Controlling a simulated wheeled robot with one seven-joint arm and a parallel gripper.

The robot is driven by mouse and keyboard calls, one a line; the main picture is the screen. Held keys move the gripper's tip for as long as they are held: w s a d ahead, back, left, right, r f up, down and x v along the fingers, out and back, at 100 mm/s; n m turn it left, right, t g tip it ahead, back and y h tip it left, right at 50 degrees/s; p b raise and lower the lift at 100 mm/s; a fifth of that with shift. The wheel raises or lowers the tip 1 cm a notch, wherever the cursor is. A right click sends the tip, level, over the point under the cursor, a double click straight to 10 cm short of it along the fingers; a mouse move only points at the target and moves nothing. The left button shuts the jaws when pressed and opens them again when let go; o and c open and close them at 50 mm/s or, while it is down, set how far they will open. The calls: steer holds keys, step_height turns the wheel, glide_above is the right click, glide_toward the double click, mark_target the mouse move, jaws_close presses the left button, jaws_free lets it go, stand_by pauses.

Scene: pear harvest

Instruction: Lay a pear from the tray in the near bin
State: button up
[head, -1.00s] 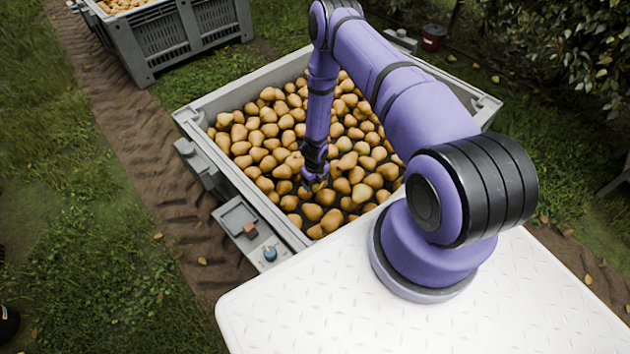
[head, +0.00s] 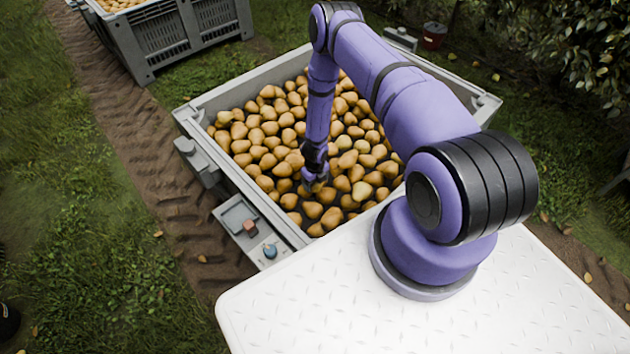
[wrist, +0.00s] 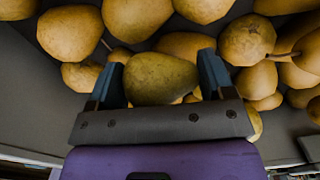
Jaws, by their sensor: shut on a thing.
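The near bin (head: 262,223) is a grey crate full of brown-yellow pears, in the middle of the head view. My gripper (head: 314,184) reaches down into it, low over the pears near the bin's front side. In the wrist view my gripper (wrist: 160,85) is shut on a greenish-yellow pear (wrist: 160,78), which lies crosswise between the two fingers. Other pears in the bin (wrist: 140,18) lie just beyond the held one. I cannot tell whether the held pear touches them. The tray (head: 238,218) is a small grey one outside the bin's left side, with no pear visible in it.
A reddish block (head: 250,228) and a blue round item (head: 270,251) sit beside the bin's left wall. A second grey bin (head: 170,40) with pears stands at the upper left. A dark red bucket (head: 433,36) stands behind the near bin. Bare bin floor shows near the front wall.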

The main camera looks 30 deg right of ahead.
steer(key=shift+f, duration=0.2)
steer(key=o, duration=1)
steer(key=shift+c, duration=0.2)
steer(key=shift+r, duration=0.1)
step_height(320, 180, up, 11)
steer(key=shift+f, duration=0.15)
